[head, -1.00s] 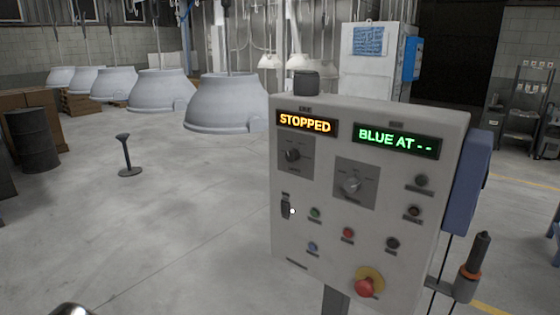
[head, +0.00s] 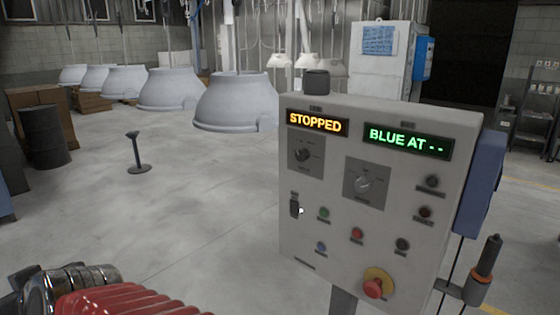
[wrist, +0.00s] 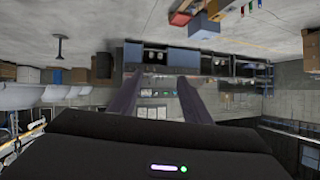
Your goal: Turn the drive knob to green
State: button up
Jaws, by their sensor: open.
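A grey control panel (head: 300,235) stands at the right in the head view. It has two rotary knobs: a dark one (head: 303,155) at upper left and a silver one (head: 364,184) nearer the middle. Their labels are too small to read, so I cannot tell which is the drive knob. The displays read "STOPPED" (head: 319,122) and "BLUE AT --" (head: 407,141). My gripper (wrist: 159,82) shows in the wrist view with its two fingers apart and nothing between them. It does not point at the panel. My red and metal arm parts are at lower left in the head view.
Several small buttons and a red mushroom button (head: 374,288) sit low on the panel. Grey hoods (head: 236,102) hang to its left. A short post (head: 137,152) and a dark drum (head: 45,137) stand on otherwise open floor. A handled tool (head: 485,265) is at the panel's right.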

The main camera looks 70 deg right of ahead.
jog(key=w+d+r+m+t+h, duration=0.25)
jog(key=d+r+h, duration=0.3)
jog(key=d, duration=0.45)
jog(key=s+d+r+m+g+h, duration=0.2)
jog(key=s+d+r+m+h, duration=0.15)
jog(key=d, duration=0.45)
jog(key=s+d+r+m+g+h, duration=0.2)
jog(key=d+m+h, duration=0.2)
jog(key=d, duration=0.3)
jog(key=m+g+h, duration=0.2)
jog(key=m+g, duration=0.8)
jog(key=g, duration=0.8)
send_near(299, 157)
jog(key=v, duration=0.5)
jog(key=shift+w+a+f, duration=0.25)
jog(key=shift+a+f, duration=0.1)
jog(key=shift+r+x, duration=0.15)
jog(key=shift+x, duration=3.35)
jog(key=shift+r+x, duration=0.15)
jog(key=shift+x, duration=3.3)
jog(key=shift+c, duration=0.2)
